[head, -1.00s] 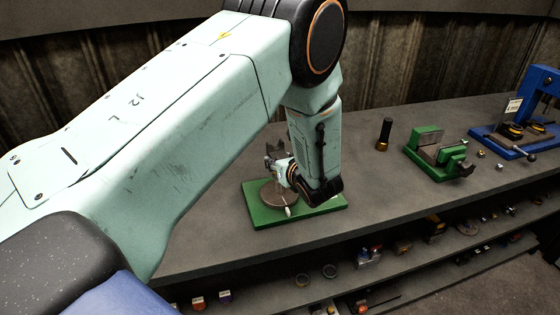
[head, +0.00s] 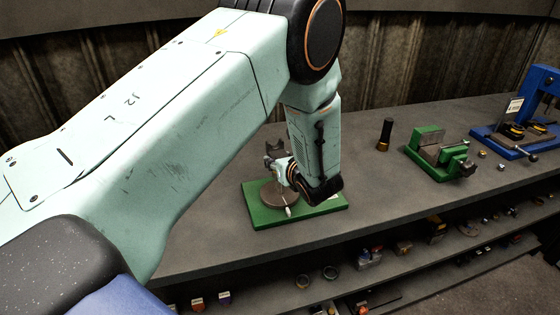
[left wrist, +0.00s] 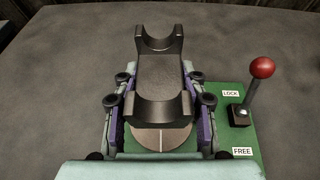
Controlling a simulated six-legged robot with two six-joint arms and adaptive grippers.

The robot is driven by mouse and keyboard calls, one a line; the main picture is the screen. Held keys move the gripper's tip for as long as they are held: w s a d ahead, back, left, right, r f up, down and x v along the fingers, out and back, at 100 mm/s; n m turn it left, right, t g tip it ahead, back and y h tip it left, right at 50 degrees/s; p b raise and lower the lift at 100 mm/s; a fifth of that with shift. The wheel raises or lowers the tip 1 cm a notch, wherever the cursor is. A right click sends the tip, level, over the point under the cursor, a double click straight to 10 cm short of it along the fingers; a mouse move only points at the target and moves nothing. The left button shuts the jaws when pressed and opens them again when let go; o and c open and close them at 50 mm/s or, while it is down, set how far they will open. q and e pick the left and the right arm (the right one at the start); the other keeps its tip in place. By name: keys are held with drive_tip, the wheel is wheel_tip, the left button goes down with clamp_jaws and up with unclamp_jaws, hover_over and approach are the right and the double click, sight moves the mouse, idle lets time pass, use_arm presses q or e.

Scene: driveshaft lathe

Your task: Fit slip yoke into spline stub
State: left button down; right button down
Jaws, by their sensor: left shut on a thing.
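The slip yoke (left wrist: 160,75) is a dark metal piece with two curved, open ears. My left gripper (left wrist: 158,105) is shut on it, with a purple-lined finger on each side. In the head view the yoke (head: 273,148) shows above the round brown plate (head: 272,194) of the green fixture (head: 318,213). The left gripper (head: 280,170) reaches in over that plate from the right. The spline stub cannot be made out; the yoke and gripper cover the plate's middle. Whether the yoke touches it cannot be told. My right gripper is not in view.
A red-knobbed lever (left wrist: 257,85) stands on the fixture beside LOCK and FREE labels, right of the gripper. Further right on the bench are a black-and-brass cylinder (head: 385,135), a green vise (head: 440,155) and a blue press (head: 515,135). A shelf of small parts runs below.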

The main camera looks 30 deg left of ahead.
use_arm(q)
drive_tip(key=shift+f+b, duration=2.5)
drive_tip(key=shift+f, duration=0.2)
idle(0.5)
drive_tip(key=c, duration=0.7)
unclamp_jaws()
drive_tip(key=shift+c, duration=0.2)
drive_tip(key=shift+o, duration=0.3)
drive_tip(key=shift+f, duration=0.1)
drive_tip(key=shift+s+f, duration=0.1)
drive_tip(key=v, duration=0.6)
drive_tip(key=shift+d+r, duration=0.15)
drive_tip(key=shift+r, duration=0.05)
drive_tip(key=shift+s+d+r, duration=0.15)
drive_tip(key=shift+s+d, duration=0.2)
drive_tip(key=shift+d, duration=0.1)
